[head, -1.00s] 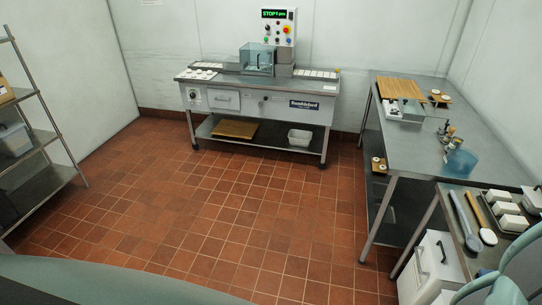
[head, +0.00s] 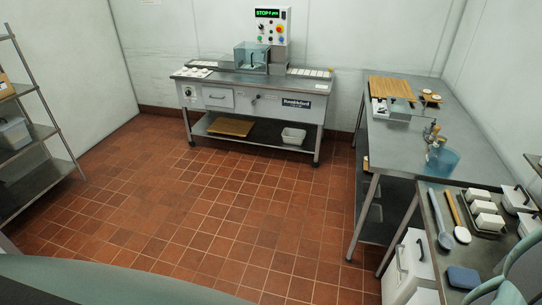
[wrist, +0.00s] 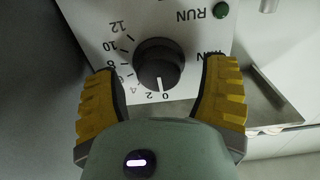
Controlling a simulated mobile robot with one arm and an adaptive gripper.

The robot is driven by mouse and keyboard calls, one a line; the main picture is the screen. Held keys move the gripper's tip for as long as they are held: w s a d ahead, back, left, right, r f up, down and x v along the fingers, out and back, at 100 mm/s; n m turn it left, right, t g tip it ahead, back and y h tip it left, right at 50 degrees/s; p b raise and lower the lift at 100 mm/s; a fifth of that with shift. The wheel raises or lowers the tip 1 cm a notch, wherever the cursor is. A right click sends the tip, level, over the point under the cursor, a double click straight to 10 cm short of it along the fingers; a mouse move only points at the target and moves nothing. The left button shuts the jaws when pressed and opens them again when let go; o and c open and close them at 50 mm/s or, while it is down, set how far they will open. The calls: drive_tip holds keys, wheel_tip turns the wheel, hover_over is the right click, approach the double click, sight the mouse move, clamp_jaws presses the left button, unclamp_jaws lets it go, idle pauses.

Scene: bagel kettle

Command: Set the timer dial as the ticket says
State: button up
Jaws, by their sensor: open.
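A round black dial (wrist: 157,63) on a white panel fills the upper middle of the wrist view. Its printed numbers run from 0 to 12, and its white pointer line points down in the picture, close to the 0. The word RUN (wrist: 189,15) is printed upside down beside it. My gripper (wrist: 166,70) is open, its yellow ridged fingers to the left and right of the dial with gaps between; whether they reach its depth is unclear. In the head view a small dial (head: 187,91) shows on the far machine's front; I cannot tell if it is the same one. No readable ticket shows.
In the head view, the machine (head: 260,103) stands at the back wall, a steel table (head: 400,150) at right, shelves (head: 38,165) at left. The tiled floor (head: 200,210) between is clear.

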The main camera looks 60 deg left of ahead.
drive_tip(key=shift+s, duration=0.1)
drive_tip(key=shift+c, duration=0.2)
drive_tip(key=shift+f, duration=0.1)
drive_tip(key=c, duration=1.2)
